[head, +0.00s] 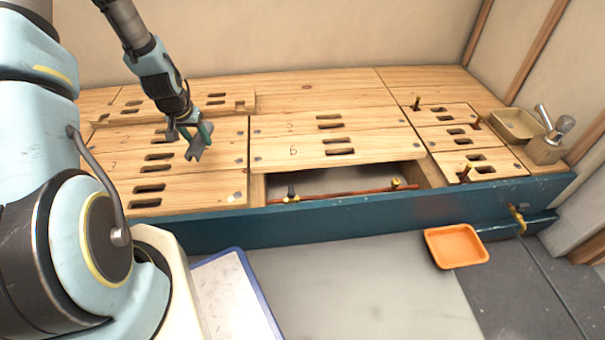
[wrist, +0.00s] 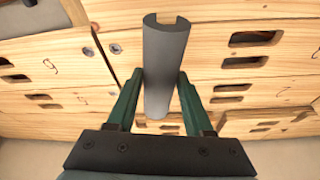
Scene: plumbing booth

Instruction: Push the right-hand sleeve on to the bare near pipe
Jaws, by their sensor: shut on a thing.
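My gripper (head: 200,134) is shut on a grey sleeve (wrist: 165,65), a tube with a slot at its far end. In the wrist view my gripper's green fingers (wrist: 158,95) press on both sides of it. The sleeve (head: 197,153) hangs above the numbered boards at the left, apart from them. The near pipe (head: 345,193) is copper and bare, and lies in the open bay at the front. My gripper is to the left of it and higher. A dark-topped fitting (head: 291,194) sits at its left end and a brass one (head: 397,184) at its right. No other sleeve is recognisable.
Slotted wooden boards (head: 290,122) cover the bench around the bay. A blue front beam (head: 350,216) runs along its near edge. An orange tray (head: 456,247) is at the front right. A wooden box (head: 516,124) stands at the back right. Space above the boards is clear.

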